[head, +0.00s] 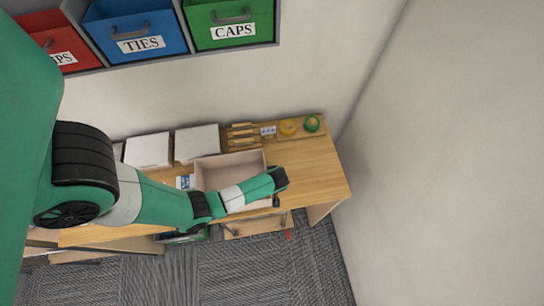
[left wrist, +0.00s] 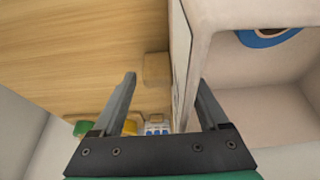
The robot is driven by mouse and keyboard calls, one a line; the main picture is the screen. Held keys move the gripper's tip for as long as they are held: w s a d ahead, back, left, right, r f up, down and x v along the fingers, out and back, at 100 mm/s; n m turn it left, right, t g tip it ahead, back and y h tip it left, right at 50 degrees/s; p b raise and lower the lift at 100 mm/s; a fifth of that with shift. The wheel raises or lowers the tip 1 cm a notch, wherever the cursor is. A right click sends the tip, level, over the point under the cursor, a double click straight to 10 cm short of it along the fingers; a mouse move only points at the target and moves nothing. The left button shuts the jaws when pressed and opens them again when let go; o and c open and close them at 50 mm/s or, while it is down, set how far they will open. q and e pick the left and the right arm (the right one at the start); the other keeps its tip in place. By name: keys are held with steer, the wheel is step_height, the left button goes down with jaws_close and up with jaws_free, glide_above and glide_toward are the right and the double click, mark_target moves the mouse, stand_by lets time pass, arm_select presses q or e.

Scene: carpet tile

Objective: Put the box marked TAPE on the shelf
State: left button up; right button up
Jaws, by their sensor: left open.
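A beige open-topped box (head: 228,162) sits on the wooden desk. Any TAPE marking on it cannot be read in these views. My left gripper (head: 278,190) is open at the box's right end. In the left wrist view, the open fingers (left wrist: 166,82) are on either side of the near wall of the beige box (left wrist: 222,25). A blue ring-shaped item (left wrist: 268,36) lies inside. The shelf (head: 277,22) is a grey unit on the wall, holding red, blue and green bins. My right gripper is not in view.
The blue bin (head: 135,28) reads TIES and the green bin (head: 230,22) reads CAPS. The desk's right end (head: 318,175) is clear.

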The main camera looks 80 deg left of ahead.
arm_select(q)
steer(key=p+v, duration=0.3)
steer(key=v, duration=0.9)
steer(key=shift+p, duration=0.3)
